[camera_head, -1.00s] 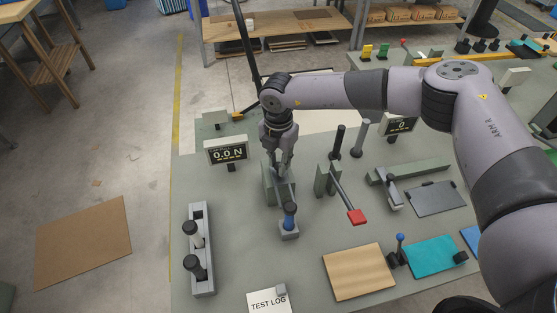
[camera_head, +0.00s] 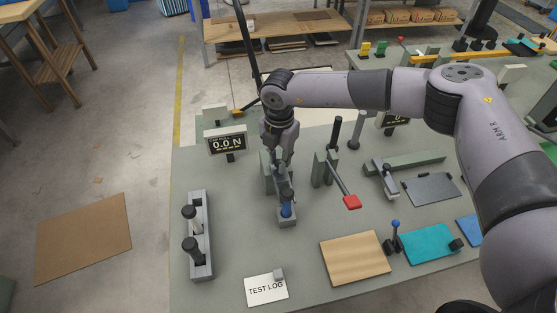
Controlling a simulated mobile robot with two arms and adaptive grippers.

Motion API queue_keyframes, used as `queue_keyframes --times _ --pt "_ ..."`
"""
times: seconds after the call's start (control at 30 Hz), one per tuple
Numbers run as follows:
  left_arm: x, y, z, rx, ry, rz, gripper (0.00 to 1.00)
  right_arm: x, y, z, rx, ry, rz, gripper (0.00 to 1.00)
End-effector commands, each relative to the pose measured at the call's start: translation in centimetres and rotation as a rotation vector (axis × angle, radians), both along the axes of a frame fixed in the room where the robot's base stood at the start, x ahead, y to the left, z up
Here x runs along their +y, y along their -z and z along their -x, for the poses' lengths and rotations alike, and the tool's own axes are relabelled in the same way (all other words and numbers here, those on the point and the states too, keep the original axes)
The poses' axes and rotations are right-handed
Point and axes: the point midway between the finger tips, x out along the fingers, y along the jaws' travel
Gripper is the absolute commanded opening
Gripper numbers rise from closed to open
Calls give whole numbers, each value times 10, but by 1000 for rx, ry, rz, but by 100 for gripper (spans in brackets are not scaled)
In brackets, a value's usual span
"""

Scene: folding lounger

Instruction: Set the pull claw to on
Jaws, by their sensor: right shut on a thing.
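My right gripper (camera_head: 282,166) points down over a grey-green fixture on the bench, its fingers close together at the fixture's upper part. It looks shut on a part there, but the fingers hide most of that part. A blue handle with a dark top (camera_head: 287,208) stands upright on the grey block at the fixture's front, just in front of the fingertips. I cannot tell for sure which part is the pull claw. A display (camera_head: 227,142) behind and to the left reads 0.0 N. My left gripper is not in view.
A lever with a red end (camera_head: 352,202) stands right of the fixture. A grey rack with two black knobs (camera_head: 201,255) is at the left. A TEST LOG sheet (camera_head: 266,289) and a wooden board (camera_head: 354,258) lie in front. The bench (camera_head: 240,240) between rack and fixture is clear.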

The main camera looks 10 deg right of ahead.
Motion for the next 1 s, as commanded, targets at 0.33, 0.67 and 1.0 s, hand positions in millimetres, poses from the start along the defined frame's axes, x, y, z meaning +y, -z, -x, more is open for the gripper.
queue_keyframes --times 0.33,0.67,1.0 --pt "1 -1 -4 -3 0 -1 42 1 1 11 33 -8 6 32" --pt "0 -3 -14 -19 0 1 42 1 0 8 26 -6 5 41" --pt "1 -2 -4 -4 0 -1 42 1 -31 7 23 -7 4 41"
